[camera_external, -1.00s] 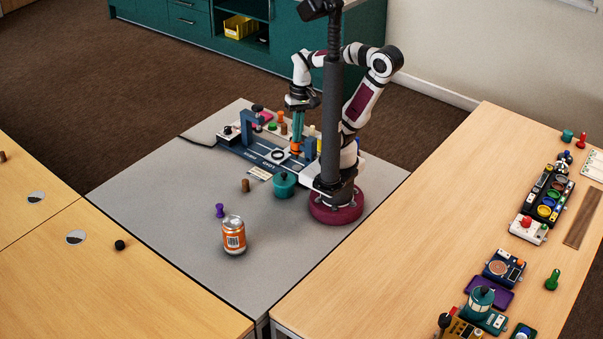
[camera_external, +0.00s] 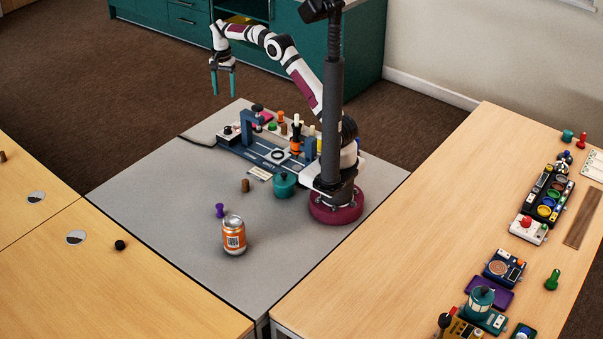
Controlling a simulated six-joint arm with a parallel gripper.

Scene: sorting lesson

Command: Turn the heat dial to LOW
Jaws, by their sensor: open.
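My gripper (camera_external: 224,90) is open and empty, raised high beyond the far left edge of the grey table (camera_external: 165,210), fingers pointing down. I cannot clearly make out a heat dial or a LOW mark. A small navy device with a round brown disc (camera_external: 500,268) lies on the right wooden table. A white box with a red knob (camera_external: 526,226) lies farther back on that table. Any lettering on them is too small to read. Both are far from my gripper.
A blue fixture (camera_external: 250,148) with several colored pegs and an orange-and-black piece (camera_external: 295,146) stands at the back of the grey table. An orange can (camera_external: 233,236), purple peg (camera_external: 219,210), brown cylinder (camera_external: 245,185) and teal pot (camera_external: 284,186) stand nearer.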

